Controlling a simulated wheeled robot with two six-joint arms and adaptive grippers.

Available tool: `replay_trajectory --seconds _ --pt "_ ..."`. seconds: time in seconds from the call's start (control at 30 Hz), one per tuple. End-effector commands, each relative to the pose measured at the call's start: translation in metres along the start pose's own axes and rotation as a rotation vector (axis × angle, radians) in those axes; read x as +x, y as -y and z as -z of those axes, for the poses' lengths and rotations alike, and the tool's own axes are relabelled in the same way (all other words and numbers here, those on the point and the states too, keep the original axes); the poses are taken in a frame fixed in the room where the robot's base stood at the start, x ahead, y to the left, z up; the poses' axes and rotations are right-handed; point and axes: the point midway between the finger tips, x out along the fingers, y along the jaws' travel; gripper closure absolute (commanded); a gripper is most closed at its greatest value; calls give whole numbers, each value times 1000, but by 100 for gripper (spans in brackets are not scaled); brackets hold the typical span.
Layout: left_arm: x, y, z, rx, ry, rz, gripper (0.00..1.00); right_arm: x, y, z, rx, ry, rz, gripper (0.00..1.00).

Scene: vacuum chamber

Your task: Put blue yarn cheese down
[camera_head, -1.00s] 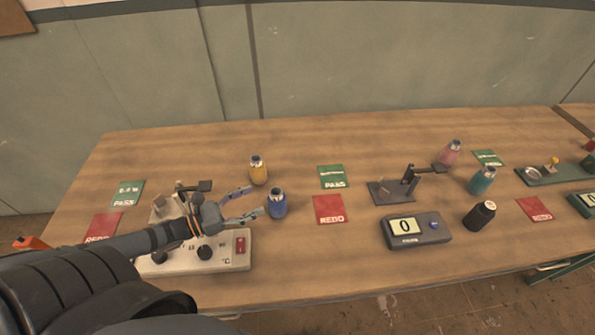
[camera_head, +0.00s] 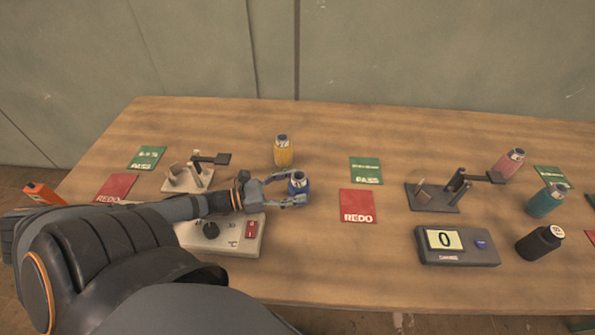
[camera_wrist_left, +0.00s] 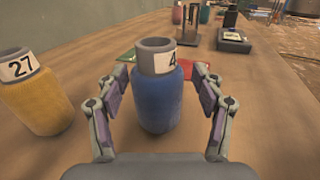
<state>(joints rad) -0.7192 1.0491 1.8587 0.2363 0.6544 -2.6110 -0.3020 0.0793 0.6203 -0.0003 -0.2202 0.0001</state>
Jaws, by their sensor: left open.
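The blue yarn cheese (camera_head: 298,186) is a blue bobbin-like body with a grey top and a white number label. It stands upright on the wooden table (camera_head: 330,265). My left gripper (camera_head: 289,191) is open, with its two fingers on either side of the blue yarn cheese. In the left wrist view the blue yarn cheese (camera_wrist_left: 158,97) stands between the spread fingers (camera_wrist_left: 160,110), with visible gaps on both sides. The lower part of it is partly hidden by my gripper in the head view. My right gripper is not in view.
A yellow yarn cheese (camera_head: 283,151) stands just behind. A beige control box (camera_head: 245,236) lies under my left forearm. Red REDO (camera_head: 358,204) and green PASS (camera_head: 366,170) cards lie to the right. A grey scale (camera_head: 456,246), a dark stand (camera_head: 432,197) and a black yarn cheese (camera_head: 538,243) are farther right.

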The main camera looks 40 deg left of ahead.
Motion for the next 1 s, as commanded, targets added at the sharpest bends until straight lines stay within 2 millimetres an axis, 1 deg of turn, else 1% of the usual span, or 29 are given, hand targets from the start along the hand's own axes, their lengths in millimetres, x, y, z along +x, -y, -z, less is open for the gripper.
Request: replay_trajectory --seconds 0.13,0.17,0.3,0.4,0.53,0.73,1.0 --pt "5 0 0 0 1 1 31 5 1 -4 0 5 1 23" --pt "9 0 2 1 1 1 31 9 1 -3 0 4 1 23" --pt "32 0 6 3 4 3 31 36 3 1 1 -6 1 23" --pt "45 0 4 2 2 3 31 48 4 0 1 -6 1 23" --pt "52 0 0 0 0 1 31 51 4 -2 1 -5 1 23" --pt "52 0 -2 -1 0 1 31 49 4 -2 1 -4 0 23" --pt "52 0 -2 -1 -1 1 68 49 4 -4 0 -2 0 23"
